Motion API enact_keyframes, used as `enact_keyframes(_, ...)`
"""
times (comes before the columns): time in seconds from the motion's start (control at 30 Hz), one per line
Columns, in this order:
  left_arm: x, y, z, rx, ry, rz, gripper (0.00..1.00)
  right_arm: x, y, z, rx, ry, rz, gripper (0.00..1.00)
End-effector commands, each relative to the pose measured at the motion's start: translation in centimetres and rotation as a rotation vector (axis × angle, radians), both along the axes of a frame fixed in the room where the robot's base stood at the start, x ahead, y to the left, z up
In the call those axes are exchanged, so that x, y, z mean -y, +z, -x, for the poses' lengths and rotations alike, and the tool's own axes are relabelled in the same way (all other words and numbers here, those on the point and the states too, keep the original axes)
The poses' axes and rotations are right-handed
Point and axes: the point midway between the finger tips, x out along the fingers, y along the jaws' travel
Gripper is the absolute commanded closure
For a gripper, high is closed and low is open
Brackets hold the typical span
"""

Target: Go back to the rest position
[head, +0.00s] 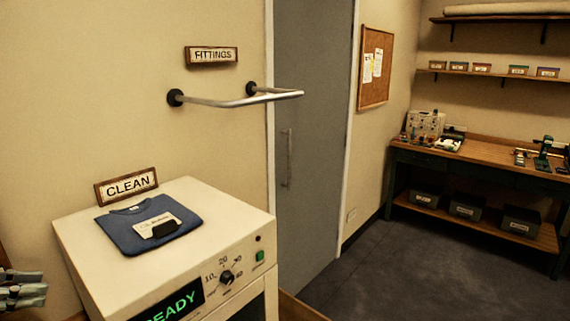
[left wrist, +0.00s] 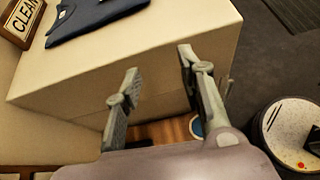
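My left gripper (head: 42,284) shows at the lower left edge of the head view, to the left of the white machine. In the left wrist view its two fingers (left wrist: 158,62) are spread apart with nothing between them. The gripper is open and empty. A folded blue garment (head: 127,234) lies on top of the white machine (head: 230,205), with a white card and a black clip on it. The garment also shows at the top of the left wrist view (left wrist: 95,18), apart from the fingers. My right gripper is in neither view.
A CLEAN sign (head: 126,186) stands at the back of the machine's top. The machine's display reads READY (head: 172,304). A metal rail (head: 235,100) juts from the wall under a FITTINGS sign (head: 212,55). A workbench (head: 480,155) stands far right; the floor before it is clear.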

Motion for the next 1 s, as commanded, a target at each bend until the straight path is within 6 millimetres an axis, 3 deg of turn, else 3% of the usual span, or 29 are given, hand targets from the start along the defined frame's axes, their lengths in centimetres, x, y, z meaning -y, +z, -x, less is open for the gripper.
enact_keyframes(0.23, 1.8, -7.2, 1.5, -0.003, -0.12, -0.191, 0.64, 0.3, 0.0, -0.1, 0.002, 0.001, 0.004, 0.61)
enact_keyframes(0.37, 3.5, -12.6, 3.2, 0.002, -0.238, -0.338, 0.64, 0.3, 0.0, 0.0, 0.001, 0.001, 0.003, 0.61)
enact_keyframes(0.47, 5.7, -17.8, 5.4, 0.021, -0.387, -0.489, 0.64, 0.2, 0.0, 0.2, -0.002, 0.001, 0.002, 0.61)
enact_keyframes(0.6, 10.6, -26.2, 10.2, 0.103, -0.728, -0.758, 0.64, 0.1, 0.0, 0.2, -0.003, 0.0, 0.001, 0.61)
enact_keyframes(0.7, 14.5, -30.4, 13.7, 0.207, -1.009, -0.948, 0.64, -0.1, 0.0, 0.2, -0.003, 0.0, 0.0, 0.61)
enact_keyframes(0.83, 19.1, -33.0, 17.3, 0.367, -1.341, -1.158, 0.64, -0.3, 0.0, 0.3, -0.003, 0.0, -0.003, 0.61)
enact_keyframes(1.0, 22.8, -33.2, 19.6, 0.522, -1.621, -1.34, 0.64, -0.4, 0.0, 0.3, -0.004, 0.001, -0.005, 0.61)
